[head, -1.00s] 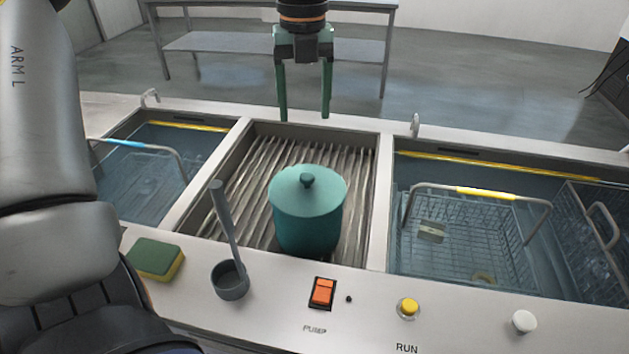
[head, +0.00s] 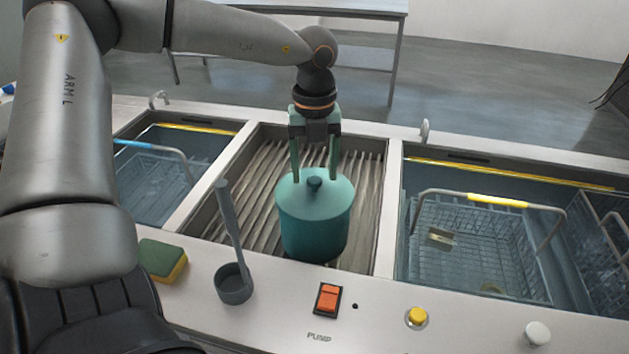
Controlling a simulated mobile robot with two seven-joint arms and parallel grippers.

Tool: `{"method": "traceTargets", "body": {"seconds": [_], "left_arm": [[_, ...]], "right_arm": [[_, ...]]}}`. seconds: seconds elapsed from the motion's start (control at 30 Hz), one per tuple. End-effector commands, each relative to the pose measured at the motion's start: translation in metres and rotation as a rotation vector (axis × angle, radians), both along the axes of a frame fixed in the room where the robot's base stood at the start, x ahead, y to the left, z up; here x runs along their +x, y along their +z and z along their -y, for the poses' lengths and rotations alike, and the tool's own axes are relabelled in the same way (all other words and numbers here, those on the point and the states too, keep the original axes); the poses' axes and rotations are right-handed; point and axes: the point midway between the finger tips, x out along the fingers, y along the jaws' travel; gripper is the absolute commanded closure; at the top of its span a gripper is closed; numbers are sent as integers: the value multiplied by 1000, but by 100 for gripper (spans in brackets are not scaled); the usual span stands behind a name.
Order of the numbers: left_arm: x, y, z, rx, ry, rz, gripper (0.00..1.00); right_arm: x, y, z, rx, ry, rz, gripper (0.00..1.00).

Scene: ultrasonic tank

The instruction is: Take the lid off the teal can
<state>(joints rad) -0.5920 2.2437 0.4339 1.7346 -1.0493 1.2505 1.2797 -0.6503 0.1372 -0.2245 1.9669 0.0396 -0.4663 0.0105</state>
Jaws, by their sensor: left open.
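The teal can (head: 314,235) stands upright on the ribbed drain rack in the middle bay. My right gripper is not in view.
A grey ladle cup (head: 233,285) with a tall handle stands at the front left, beside a sponge (head: 163,261). Water tanks with wire baskets (head: 480,240) lie on both sides. An orange pump switch (head: 328,298) and a yellow button (head: 416,317) are on the front ledge.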

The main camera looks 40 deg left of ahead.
Motion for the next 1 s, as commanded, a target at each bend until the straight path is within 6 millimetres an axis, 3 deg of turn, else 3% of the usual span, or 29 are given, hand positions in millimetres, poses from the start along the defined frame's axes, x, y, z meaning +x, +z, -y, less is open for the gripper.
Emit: {"method": "traceTargets", "body": {"seconds": [0.1, 0.37, 0.9, 1.0], "left_arm": [[0, -11, 0, 1, 0, -1, 30], [0, -12, 0, 0, 0, 1, 31], [0, -12, 0, 1, 0, 1, 92], [0, -12, 0, 1, 0, 1, 100]], "right_arm": [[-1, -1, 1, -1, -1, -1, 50], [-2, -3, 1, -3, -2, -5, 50], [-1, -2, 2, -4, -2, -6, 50], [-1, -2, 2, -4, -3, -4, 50]]}}
